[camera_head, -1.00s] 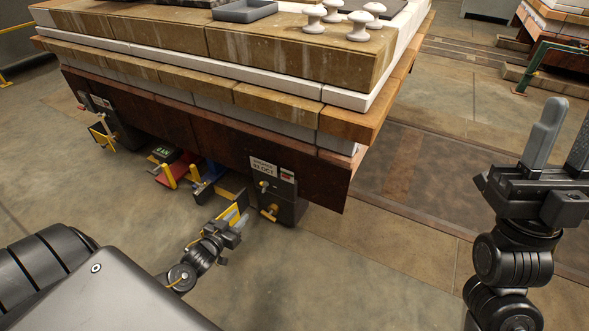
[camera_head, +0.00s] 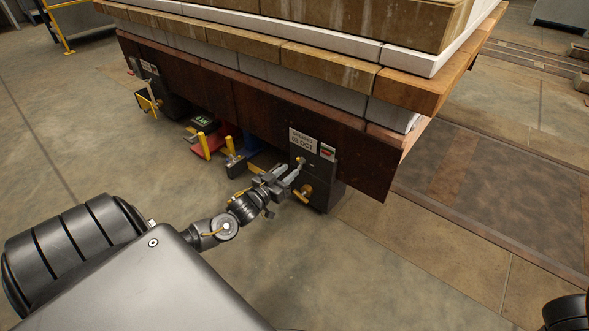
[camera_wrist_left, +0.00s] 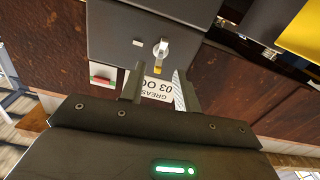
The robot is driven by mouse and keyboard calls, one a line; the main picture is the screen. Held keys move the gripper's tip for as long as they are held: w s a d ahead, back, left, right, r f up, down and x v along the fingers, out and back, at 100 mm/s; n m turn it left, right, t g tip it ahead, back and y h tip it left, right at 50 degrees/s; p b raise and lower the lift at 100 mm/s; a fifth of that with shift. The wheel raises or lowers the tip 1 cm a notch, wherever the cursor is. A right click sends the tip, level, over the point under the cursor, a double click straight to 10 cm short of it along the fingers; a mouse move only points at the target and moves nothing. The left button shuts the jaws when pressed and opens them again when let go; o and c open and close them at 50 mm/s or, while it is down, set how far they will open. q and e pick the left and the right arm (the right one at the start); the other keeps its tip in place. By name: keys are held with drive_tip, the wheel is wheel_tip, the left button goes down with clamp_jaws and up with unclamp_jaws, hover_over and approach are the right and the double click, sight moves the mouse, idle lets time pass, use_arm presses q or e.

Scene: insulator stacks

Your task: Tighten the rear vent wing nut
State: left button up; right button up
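A dark box (camera_head: 326,184) hangs under the near corner of the cart, with a white label (camera_head: 303,142) marked 03 OCT. A small knob (camera_head: 300,161) sits below the label, and a brass wing-shaped handle (camera_head: 303,193) is lower down. I cannot tell which is the rear vent wing nut. In the left wrist view the knob (camera_wrist_left: 160,48) is pale grey with a yellow tip. My left gripper (camera_head: 284,178) is at the box front. Its fingers (camera_wrist_left: 157,88) are open, either side of the knob's line, tips short of it. My right gripper is out of view.
A brick-and-block stack on a rusty cart skirt (camera_head: 255,115) overhangs the box. A second box (camera_head: 168,95) hangs further left. Red (camera_head: 207,145) and yellow-marked hardware sits between, close to my left arm. The floor in front (camera_head: 400,270) is clear.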

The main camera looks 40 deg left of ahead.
sight(297, 164)
use_arm(q)
drive_tip(key=shift+w+b, duration=0.8)
drive_tip(key=shift+w, duration=1.25)
drive_tip(key=shift+c, duration=0.3)
clamp_jaws()
